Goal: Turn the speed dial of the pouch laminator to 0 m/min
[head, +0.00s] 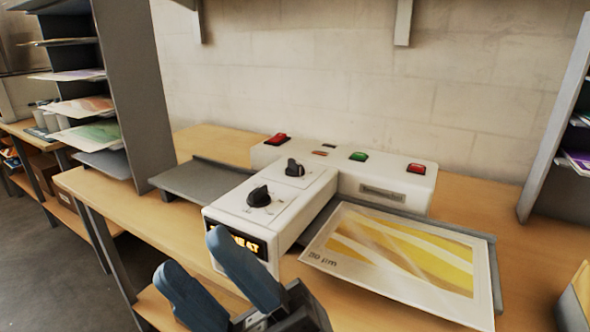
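The white pouch laminator (322,197) stands on the wooden bench in the head view. Its top carries two black knobs on printed scales, a front knob (260,197) and a rear knob (294,168). The scale markings are too small to read, so I cannot tell which knob is the speed dial or its setting. A lit orange display (246,244) on the front face is partly hidden by a finger; "AT" shows. My gripper (190,252), with blue fingers, is open and empty in front of the laminator, below the front knob and apart from both knobs.
A yellow-patterned sheet (395,258) lies on a dark tray at the right. Red buttons (277,139) and a green button (358,156) sit on the rear housing. A grey tray (205,180) lies left. A paper shelf (133,90) stands at the left.

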